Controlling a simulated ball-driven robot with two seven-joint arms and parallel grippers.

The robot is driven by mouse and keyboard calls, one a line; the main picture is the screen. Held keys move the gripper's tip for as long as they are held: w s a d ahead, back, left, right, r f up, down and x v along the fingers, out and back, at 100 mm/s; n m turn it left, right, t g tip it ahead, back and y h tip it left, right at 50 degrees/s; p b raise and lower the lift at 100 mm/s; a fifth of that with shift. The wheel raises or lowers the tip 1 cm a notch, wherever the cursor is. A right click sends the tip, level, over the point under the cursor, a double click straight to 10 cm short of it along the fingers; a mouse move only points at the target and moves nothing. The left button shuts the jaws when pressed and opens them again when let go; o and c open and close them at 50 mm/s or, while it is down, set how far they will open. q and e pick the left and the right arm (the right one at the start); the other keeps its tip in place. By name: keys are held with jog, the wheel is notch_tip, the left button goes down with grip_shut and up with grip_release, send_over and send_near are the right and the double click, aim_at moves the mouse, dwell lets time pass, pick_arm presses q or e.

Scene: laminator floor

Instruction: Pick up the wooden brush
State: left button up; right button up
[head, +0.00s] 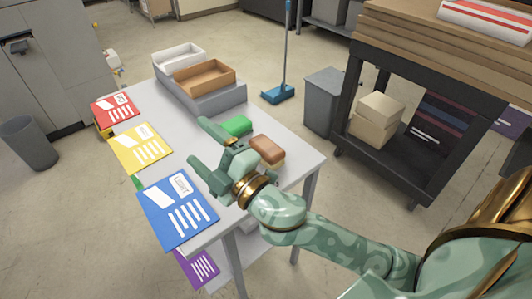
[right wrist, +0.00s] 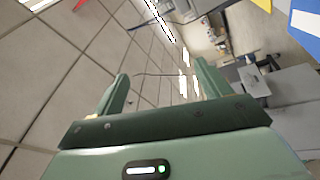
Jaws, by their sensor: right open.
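The wooden brush (head: 267,148) is a brown block with a lighter underside. It lies near the right edge of the grey table (head: 293,158) in the head view. My right gripper (head: 198,147) is open and empty over the table, to the left of the brush and apart from it. Its fingers point to the upper left, away from the brush. In the right wrist view the two fingers of the right gripper (right wrist: 163,82) are spread with nothing between them, and the brush is not seen there. My left gripper is not in view.
A grey tray (head: 215,103) holding a brown box (head: 204,77) and a white box (head: 179,57) stands at the table's far end. Red, yellow and blue (head: 177,209) cards line the left edge. A dark shelf (head: 390,165) stands right.

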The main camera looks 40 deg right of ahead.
jog(key=s+a+r+n+g+y, duration=0.1)
jog(key=a+r+n+g+y, duration=0.4)
jog(key=a+n+g+y, duration=0.7)
jog(key=n+g+h, duration=0.6)
jog(key=n+h, duration=0.2)
jog(key=h, duration=0.9)
send_near(267, 145)
jog(key=f+b, duration=0.1)
jog(key=f, duration=0.1)
jog(key=f+b, duration=0.1)
jog(key=f, duration=0.1)
jog(key=w+f+b, duration=0.1)
jog(key=f+b, duration=0.1)
jog(key=shift+d+f, duration=0.1)
jog(key=shift+f, duration=0.1)
jog(key=f+b, duration=0.1)
jog(key=f, duration=0.1)
jog(key=f+b, duration=0.1)
jog(key=f, duration=0.1)
jog(key=w+f+b, duration=0.1)
jog(key=f, duration=0.1)
jog(key=shift+r, duration=0.2)
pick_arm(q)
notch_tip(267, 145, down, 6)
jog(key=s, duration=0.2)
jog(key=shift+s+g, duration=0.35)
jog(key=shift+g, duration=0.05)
pick_arm(e)
jog(key=c, duration=1.2)
